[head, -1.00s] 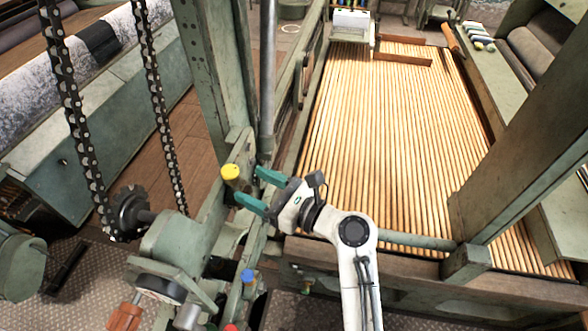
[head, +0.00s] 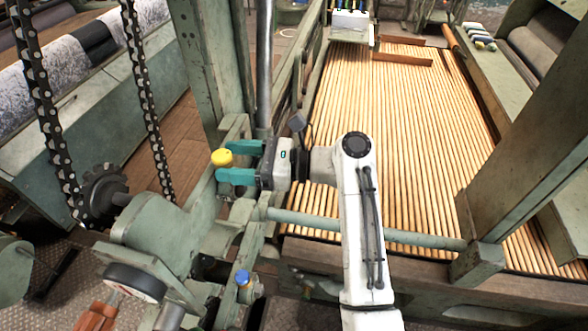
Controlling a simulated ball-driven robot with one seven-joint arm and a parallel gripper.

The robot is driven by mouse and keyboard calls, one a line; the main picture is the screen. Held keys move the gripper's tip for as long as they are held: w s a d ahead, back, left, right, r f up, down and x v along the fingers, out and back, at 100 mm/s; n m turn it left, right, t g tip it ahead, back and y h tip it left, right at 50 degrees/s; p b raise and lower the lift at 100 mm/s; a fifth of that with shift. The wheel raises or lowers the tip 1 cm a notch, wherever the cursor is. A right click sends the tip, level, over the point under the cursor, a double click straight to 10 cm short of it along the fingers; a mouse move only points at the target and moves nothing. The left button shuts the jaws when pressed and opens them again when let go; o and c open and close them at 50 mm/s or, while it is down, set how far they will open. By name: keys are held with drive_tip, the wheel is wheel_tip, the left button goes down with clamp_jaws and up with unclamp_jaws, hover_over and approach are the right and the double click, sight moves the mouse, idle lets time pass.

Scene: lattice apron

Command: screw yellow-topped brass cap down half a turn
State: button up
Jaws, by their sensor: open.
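The yellow-topped brass cap (head: 222,158) sits on the green machine frame at the left of the lattice. Its yellow top shows clearly; little of the brass below it can be made out. My gripper (head: 226,162) reaches in from the right, its two teal fingers apart. The fingertips are at the cap, one by its upper right side and one just below its top in the picture. I cannot tell whether either finger touches it.
A blue-topped cap (head: 242,278) stands lower on the same frame. A chain (head: 147,110) and sprocket (head: 103,193) are on the left, above a gearbox (head: 160,228) and gauge (head: 135,282). The wooden slat lattice (head: 390,130) lies right, beside a green post (head: 520,140).

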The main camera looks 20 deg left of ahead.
drive_tip(key=g+b, duration=0.1)
drive_tip(key=n+b, duration=0.1)
drive_tip(key=b, duration=0.1)
drive_tip(key=shift+w+f+g+h, duration=0.2)
drive_tip(key=shift+f+g+h, duration=0.05)
drive_tip(key=shift+g+h, duration=0.15)
drive_tip(key=b+v, duration=0.1)
drive_tip(key=v, duration=0.9)
drive_tip(key=shift+w+d+r, duration=0.15)
drive_tip(key=shift+d+r, duration=0.15)
